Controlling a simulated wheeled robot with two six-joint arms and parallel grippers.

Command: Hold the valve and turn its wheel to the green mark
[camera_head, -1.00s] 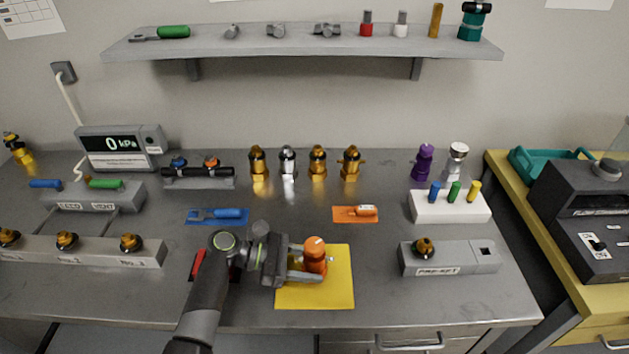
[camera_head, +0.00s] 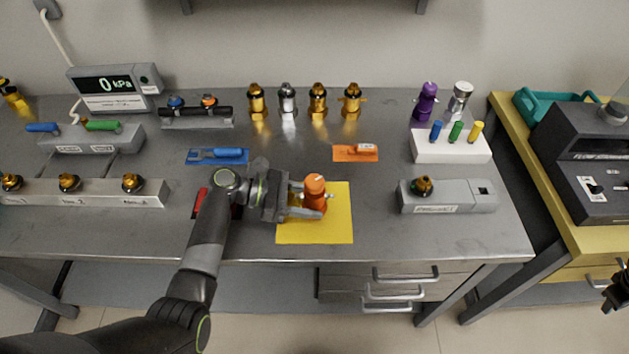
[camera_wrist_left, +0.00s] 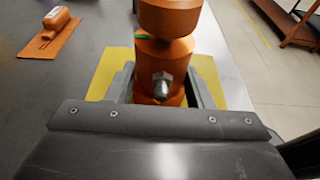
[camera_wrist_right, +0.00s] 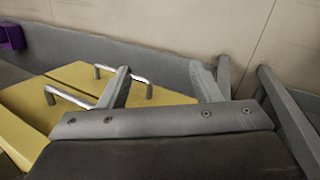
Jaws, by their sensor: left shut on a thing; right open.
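The orange valve (camera_head: 315,189) stands upright over the yellow mat (camera_head: 318,232). My left gripper (camera_head: 309,205) is shut on its lower body, with one finger on each side. In the left wrist view the valve (camera_wrist_left: 165,55) shows a round cap on top and a grey metal stub on the near side. A trace of green shows behind its neck, but I cannot tell whether it is the mark. My right gripper (camera_head: 616,292) is at the far right edge of the head view, away from the valve, open and empty; its fingers also show in the right wrist view (camera_wrist_right: 170,85).
An orange tool mat (camera_head: 356,153) and a blue one (camera_head: 217,156) lie behind the valve. Several brass and silver valves stand along the back. A grey PRE-SET block (camera_head: 447,197) is to the right. The bench between the yellow mat and that block is clear.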

